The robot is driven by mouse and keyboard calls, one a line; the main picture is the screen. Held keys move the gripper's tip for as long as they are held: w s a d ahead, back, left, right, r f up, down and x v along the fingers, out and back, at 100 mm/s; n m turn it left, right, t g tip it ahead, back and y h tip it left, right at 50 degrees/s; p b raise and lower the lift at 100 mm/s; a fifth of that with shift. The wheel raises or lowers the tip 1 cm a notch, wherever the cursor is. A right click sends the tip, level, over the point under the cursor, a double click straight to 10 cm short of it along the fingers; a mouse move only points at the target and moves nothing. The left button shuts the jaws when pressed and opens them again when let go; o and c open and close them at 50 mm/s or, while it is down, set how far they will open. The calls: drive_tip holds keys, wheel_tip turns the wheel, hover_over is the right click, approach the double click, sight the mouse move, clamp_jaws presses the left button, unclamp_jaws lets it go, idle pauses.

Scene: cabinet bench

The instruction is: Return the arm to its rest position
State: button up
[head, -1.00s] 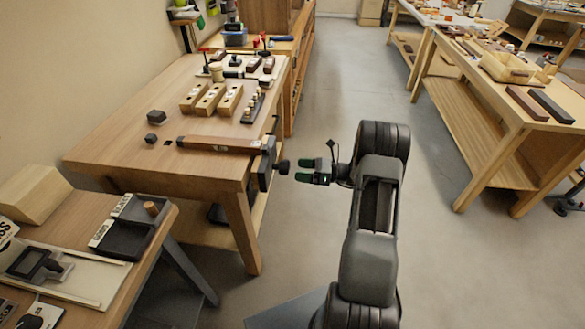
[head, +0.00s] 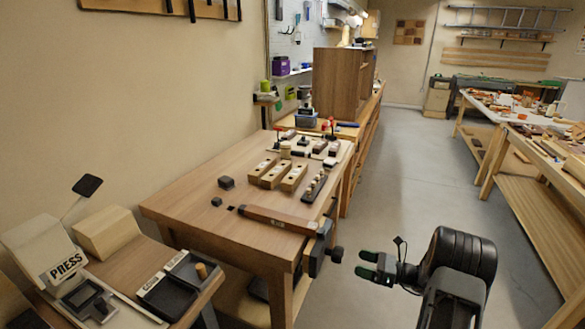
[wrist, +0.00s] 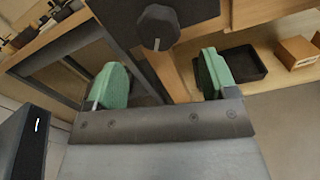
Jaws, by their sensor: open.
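My gripper (head: 376,268) is at the right of the front table in the head view, held out over the floor. Its two green-padded fingers are apart with nothing between them. In the wrist view my gripper (wrist: 163,82) also shows open and empty. A vise (head: 320,252) with a dark knob (head: 337,254) is fixed to the table's right end. The knob is a short way left of the fingertips, apart from them. In the wrist view the knob (wrist: 158,27) is beyond the fingers.
The wooden table (head: 185,198) carries drilled blocks (head: 276,174), small dark blocks and a peg rack (head: 314,187). A side bench with a press sign (head: 66,263) is at lower left. A tall cabinet (head: 340,85) stands behind. The floor aisle (head: 408,180) to the right is clear.

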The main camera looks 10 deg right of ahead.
drive_tip(key=s+a+f+n+g+h, duration=0.2)
drive_tip(key=s+f+n+g, duration=0.2)
drive_tip(key=s+g, duration=0.1)
drive_tip(key=s+a+r+n+g+h+p, duration=0.2)
drive_tip(key=s+a+r+n+g+h, duration=0.25)
drive_tip(key=s+n, duration=0.3)
drive_tip(key=s+a+r+n+t+h+p, duration=0.1)
drive_tip(key=s+a+r+n+h+p, duration=0.1)
drive_tip(key=r+n, duration=0.3)
drive_tip(key=s+a+r+n+t+h+p, duration=0.1)
drive_tip(key=s+a+r+n+h+p, duration=0.1)
drive_tip(key=r, duration=0.9)
drive_tip(key=s+a+r+n+t+h+p, duration=0.2)
drive_tip(key=s+r+n+h+p, duration=0.2)
drive_tip(key=r+n, duration=0.4)
drive_tip(key=shift+s+r+h, duration=0.2)
drive_tip(key=shift+s+h, duration=0.2)
drive_tip(key=shift+h, duration=0.05)
